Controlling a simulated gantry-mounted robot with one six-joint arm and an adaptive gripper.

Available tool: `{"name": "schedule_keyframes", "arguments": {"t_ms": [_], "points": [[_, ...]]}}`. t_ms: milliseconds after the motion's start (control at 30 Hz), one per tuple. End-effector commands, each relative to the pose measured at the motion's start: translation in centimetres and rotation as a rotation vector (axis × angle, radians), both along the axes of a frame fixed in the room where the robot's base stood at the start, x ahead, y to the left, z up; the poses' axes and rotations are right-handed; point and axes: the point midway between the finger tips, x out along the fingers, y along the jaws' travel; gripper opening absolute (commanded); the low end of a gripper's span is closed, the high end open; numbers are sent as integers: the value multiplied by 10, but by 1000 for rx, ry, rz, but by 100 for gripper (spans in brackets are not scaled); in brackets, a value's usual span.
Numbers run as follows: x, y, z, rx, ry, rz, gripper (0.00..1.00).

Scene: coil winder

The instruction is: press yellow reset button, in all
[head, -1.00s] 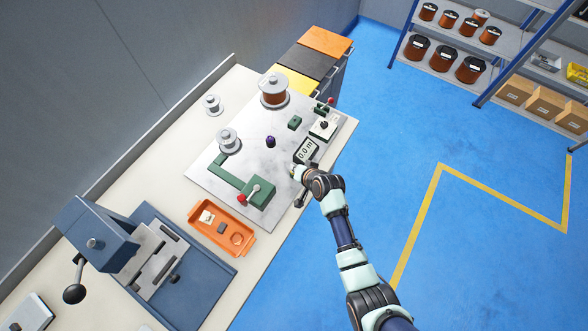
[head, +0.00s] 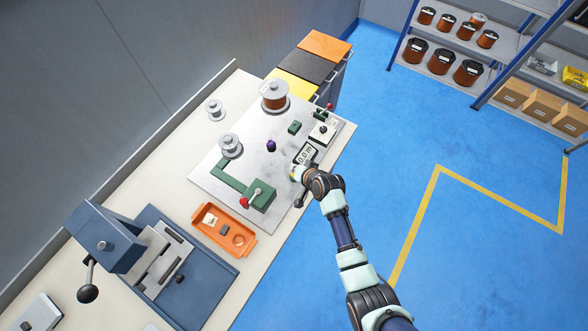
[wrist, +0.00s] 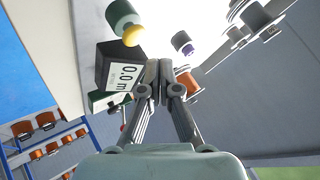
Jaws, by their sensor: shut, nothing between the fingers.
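The yellow reset button (wrist: 133,35) is a round cap on a dark green cylindrical base, in the upper left of the wrist view. It stands by the counter box (wrist: 122,74), whose display reads 0.0 m. My gripper (wrist: 165,72) is shut and empty, with its fingertips to the right of the counter and apart from the button in the picture. In the head view my gripper (head: 301,173) is at the front edge of the winder plate (head: 285,200), just below the counter (head: 305,153), and partly hides the button area.
A purple-topped post (head: 271,146) stands mid-plate. A green arm with a red-knobbed lever (head: 260,195) is to the left of my gripper. A copper spool (head: 274,96) stands at the back. An orange tray (head: 247,252) lies on the bench. Open floor is at right.

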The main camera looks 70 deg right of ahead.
Motion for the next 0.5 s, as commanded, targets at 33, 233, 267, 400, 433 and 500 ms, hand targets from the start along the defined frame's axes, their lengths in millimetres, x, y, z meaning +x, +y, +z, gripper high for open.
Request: {"name": "schedule_keyframes", "arguments": {"t_ms": [33, 233, 267, 400, 433, 500], "points": [[0, 0, 11, 0, 0, 0, 0], [0, 0, 31, 0, 0, 0, 0], [0, 0, 34, 0, 0, 0, 0], [0, 0, 36, 0, 0, 0, 0], [0, 0, 35, 0, 0, 0, 0], [0, 0, 34, 0, 0, 0, 0]]}}
